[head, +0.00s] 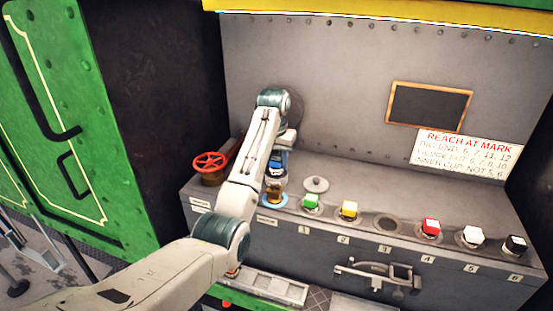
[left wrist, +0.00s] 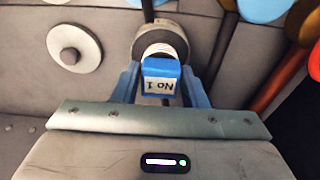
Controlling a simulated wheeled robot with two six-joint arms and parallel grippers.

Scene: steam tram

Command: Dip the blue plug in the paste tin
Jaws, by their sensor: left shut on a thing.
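The blue plug (left wrist: 161,82), its cap marked "No 1", sits between the blue fingers of my left gripper (left wrist: 160,88), which is shut on it. In the head view my left gripper (head: 277,160) points down at the left part of the grey bench, and its arm hides some of the area. In the left wrist view the plug's pale ribbed end lines up with a round grey rim (left wrist: 178,36), perhaps the paste tin; I cannot tell how deep it reaches. A grey knobbed disc, like a lid (head: 316,185), lies beside it. My right gripper is out of view.
Green (head: 310,203), yellow (head: 348,209), red (head: 431,227), white (head: 473,236) and black (head: 514,245) plugs stand along the bench. Place 3 (head: 386,224) is an empty hole. A red handwheel (head: 209,162) is at left. A riveted wall rises behind.

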